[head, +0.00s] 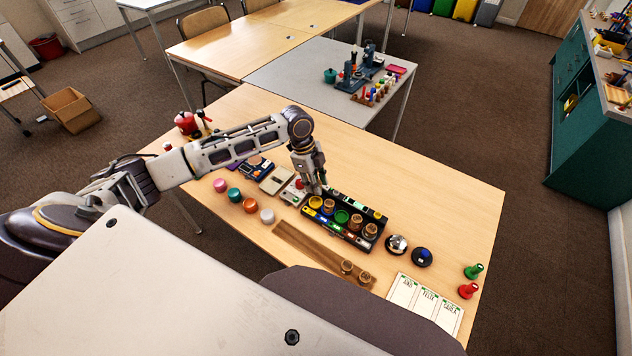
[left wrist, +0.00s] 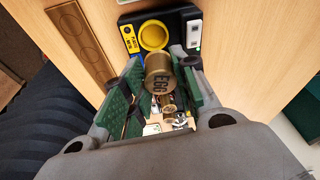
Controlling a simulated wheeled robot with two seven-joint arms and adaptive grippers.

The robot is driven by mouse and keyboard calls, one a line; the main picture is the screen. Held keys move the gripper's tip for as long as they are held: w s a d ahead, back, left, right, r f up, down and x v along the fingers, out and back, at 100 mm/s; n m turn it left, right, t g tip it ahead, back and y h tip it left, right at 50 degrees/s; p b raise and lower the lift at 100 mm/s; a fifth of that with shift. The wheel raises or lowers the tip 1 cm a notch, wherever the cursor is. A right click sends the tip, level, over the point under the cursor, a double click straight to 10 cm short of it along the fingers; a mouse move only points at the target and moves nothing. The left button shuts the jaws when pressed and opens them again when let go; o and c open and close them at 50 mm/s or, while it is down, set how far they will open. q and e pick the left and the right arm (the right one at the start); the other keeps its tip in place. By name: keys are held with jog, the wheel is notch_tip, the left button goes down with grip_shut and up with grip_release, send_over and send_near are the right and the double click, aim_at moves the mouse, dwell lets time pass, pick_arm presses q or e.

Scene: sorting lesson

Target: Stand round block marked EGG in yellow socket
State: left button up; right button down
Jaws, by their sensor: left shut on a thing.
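My left gripper (head: 313,187) is above the left end of a dark sorting tray (head: 384,217). In the left wrist view its padded fingers (left wrist: 160,97) are shut on a brown round block marked EGG (left wrist: 159,84), its lettered end facing the camera. The yellow socket (head: 315,202) is at the tray's left end, just below the gripper; in the left wrist view the yellow socket (left wrist: 153,36) looks empty and lies beyond the block. The block appears apart from the socket. The gripper hides most of the block in the head view. My right gripper is not in view.
Other round blocks stand in the tray, around a green socket (head: 341,216). A wooden strip (head: 300,241) with two round blocks lies in front. Coloured discs, including an orange one (head: 250,205), are left.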

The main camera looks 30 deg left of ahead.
pick_arm(q)
jog(key=shift+a+m, duration=0.1)
jog(key=shift+m, duration=0.3)
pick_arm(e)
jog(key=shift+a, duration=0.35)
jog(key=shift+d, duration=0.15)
pick_arm(q)
jog(key=shift+m, duration=0.4)
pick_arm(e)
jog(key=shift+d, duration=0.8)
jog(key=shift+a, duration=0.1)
